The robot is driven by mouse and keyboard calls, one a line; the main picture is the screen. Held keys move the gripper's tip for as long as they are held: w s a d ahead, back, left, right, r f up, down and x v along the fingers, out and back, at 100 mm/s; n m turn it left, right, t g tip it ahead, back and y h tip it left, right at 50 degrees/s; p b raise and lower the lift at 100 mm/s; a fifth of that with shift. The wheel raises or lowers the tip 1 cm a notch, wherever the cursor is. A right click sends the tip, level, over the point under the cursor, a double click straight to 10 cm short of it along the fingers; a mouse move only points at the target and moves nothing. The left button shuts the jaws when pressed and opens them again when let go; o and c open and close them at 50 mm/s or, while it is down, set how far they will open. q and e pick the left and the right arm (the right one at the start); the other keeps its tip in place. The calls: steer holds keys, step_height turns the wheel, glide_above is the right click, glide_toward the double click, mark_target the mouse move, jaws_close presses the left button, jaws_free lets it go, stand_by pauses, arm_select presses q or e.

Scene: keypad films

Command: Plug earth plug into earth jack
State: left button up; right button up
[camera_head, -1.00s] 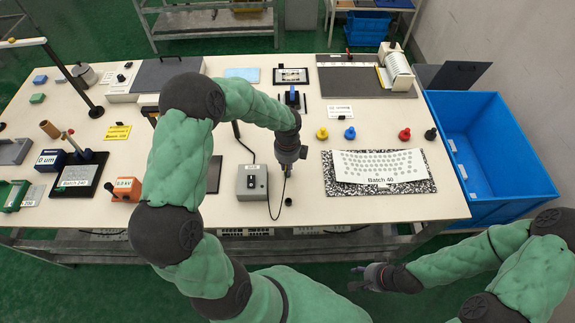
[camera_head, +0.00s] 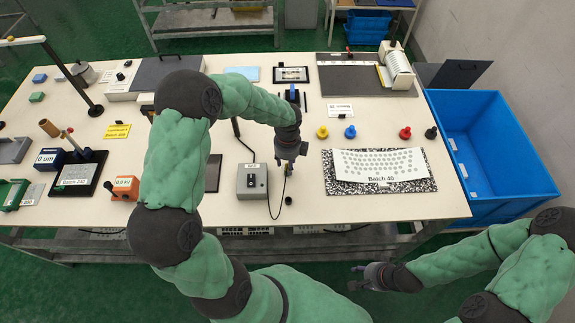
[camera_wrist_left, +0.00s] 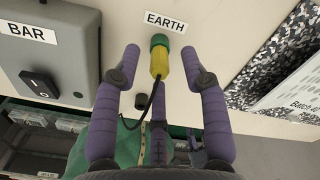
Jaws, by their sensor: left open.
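In the left wrist view, a yellow plug (camera_wrist_left: 160,64) with a black cord stands against a green collar (camera_wrist_left: 158,41), just below the label EARTH (camera_wrist_left: 166,22). Whether the collar is the jack or part of the plug, and how deep the plug sits, I cannot tell. My left gripper (camera_wrist_left: 160,58) is open, with one purple finger on each side of the plug and gaps on both sides. In the head view, my left gripper (camera_head: 288,170) is over the table's front, right of the grey box. My right gripper (camera_head: 358,279) is open and empty in front of the table.
The grey BAR box (camera_head: 252,182) stands left of the left gripper; it also shows in the left wrist view (camera_wrist_left: 45,55). A speckled board (camera_head: 420,186) with a white Batch 40 sheet lies to the right. Coloured knobs stand behind it. A blue bin (camera_head: 500,150) is beyond the table's right edge.

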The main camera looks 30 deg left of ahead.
mark_target(287, 165)
arm_select(q)
step_height(287, 165, up, 10)
stand_by(0.4)
stand_by(0.5)
